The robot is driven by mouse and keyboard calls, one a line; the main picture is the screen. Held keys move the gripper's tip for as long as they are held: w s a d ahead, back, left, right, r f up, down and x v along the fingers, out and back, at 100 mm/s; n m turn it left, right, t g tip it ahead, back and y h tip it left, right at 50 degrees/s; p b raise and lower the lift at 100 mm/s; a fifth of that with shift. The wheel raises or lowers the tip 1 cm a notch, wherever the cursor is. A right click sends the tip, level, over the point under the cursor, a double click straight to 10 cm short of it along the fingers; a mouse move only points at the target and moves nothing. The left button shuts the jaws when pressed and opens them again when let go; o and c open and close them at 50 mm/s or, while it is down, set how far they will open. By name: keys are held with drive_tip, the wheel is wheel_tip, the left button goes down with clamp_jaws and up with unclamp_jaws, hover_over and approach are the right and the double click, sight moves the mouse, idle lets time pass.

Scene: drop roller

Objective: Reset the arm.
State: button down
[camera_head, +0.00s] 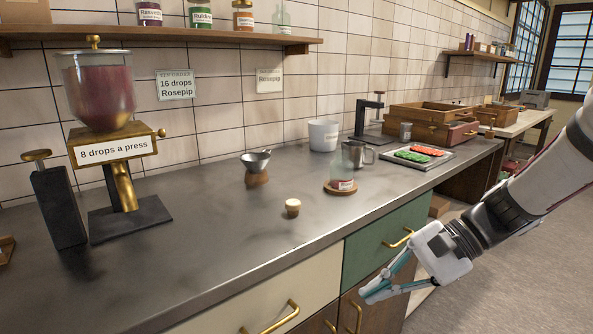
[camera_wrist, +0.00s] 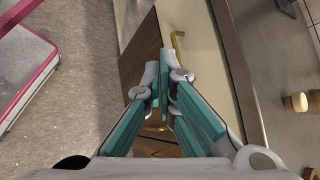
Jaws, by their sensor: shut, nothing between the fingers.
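My gripper (camera_head: 376,291) hangs in front of the counter, at the height of the drawers and right of the cream drawer. Its teal fingers are together with nothing between them. In the wrist view the fingertips (camera_wrist: 164,62) meet, with a drawer front and a brass handle (camera_wrist: 177,48) beyond them. My arm reaches in from the right edge of the head view.
The counter (camera_head: 220,270) holds a dispenser labelled "8 drops a press" (camera_head: 103,85), a small cork-topped piece (camera_head: 292,207), a metal funnel (camera_head: 256,160), a glass bottle (camera_head: 342,175) and a tray of red and green pieces (camera_head: 440,160). Brass handles (camera_head: 398,240) stick out near my gripper. Floor at right is clear.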

drive_tip(key=s+d+r+n+h, duration=0.1)
drive_tip(key=s+d+n+h, duration=0.2)
drive_tip(key=s, duration=0.5)
drive_tip(key=s+d+r+n+t+h, duration=0.1)
drive_tip(key=s+n+h, duration=0.3)
drive_tip(key=s, duration=0.4)
drive_tip(key=s+d+r+n+h, duration=0.1)
drive_tip(key=s+d+n+h, duration=0.2)
drive_tip(key=s, duration=0.5)
wheel_tip(320, 180, up, 22)
drive_tip(key=t+p, duration=0.3)
drive_tip(key=p, duration=1.7)
drive_tip(key=shift+w+a+t+h, duration=0.25)
drive_tip(key=shift+a+t+h, duration=0.05)
drive_tip(key=shift+a, duration=0.05)
